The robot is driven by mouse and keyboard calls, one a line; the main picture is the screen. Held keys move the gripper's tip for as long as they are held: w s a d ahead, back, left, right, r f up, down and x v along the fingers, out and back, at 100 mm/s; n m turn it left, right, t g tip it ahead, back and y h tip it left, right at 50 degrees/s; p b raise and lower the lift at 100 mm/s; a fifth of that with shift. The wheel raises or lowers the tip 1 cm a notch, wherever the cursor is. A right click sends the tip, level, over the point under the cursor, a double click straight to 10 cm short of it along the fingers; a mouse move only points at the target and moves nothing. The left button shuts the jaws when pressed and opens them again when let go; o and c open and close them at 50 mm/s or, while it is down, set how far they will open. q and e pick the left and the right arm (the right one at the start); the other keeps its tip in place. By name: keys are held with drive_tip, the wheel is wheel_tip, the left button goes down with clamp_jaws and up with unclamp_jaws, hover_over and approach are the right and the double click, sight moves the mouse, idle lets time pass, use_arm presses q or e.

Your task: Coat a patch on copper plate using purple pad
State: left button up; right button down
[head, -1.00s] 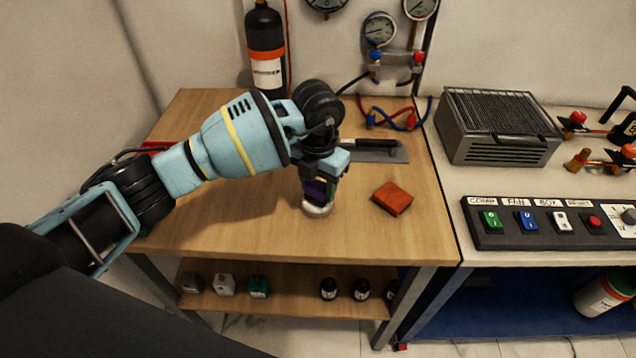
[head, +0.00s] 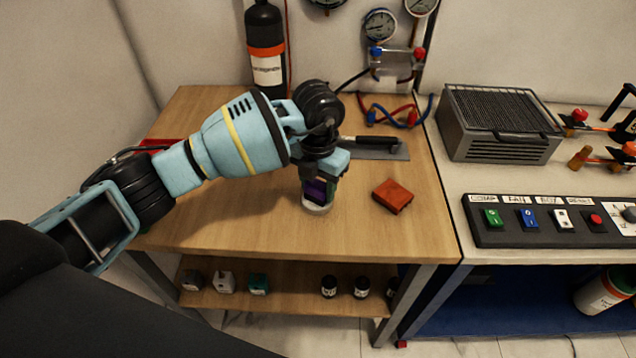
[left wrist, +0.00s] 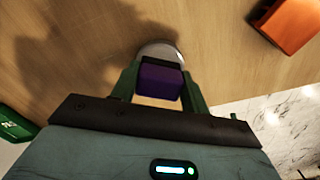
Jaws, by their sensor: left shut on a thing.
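The purple pad (head: 316,189) is in the jaws of my left gripper (head: 318,193), which points down over the wooden table. The pad also shows between the green fingers in the left wrist view (left wrist: 160,82). A small round whitish dish (head: 317,209) is right under the pad; its pale rim shows just past the pad in the left wrist view (left wrist: 160,50). I cannot tell whether pad and dish touch. An orange-red block (head: 392,196) lies to the right of the gripper. I cannot make out a copper plate for certain. My right gripper is out of view.
A flat metal tool with a black handle (head: 375,148) lies behind the gripper. A red item (head: 152,146) is partly hidden behind my left arm. A black cylinder (head: 266,50) and gauges (head: 380,26) stand at the back. The table's front is clear.

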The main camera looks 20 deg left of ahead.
sight(318, 182)
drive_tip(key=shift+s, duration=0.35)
use_arm(q)
drive_tip(key=shift+f, duration=0.15)
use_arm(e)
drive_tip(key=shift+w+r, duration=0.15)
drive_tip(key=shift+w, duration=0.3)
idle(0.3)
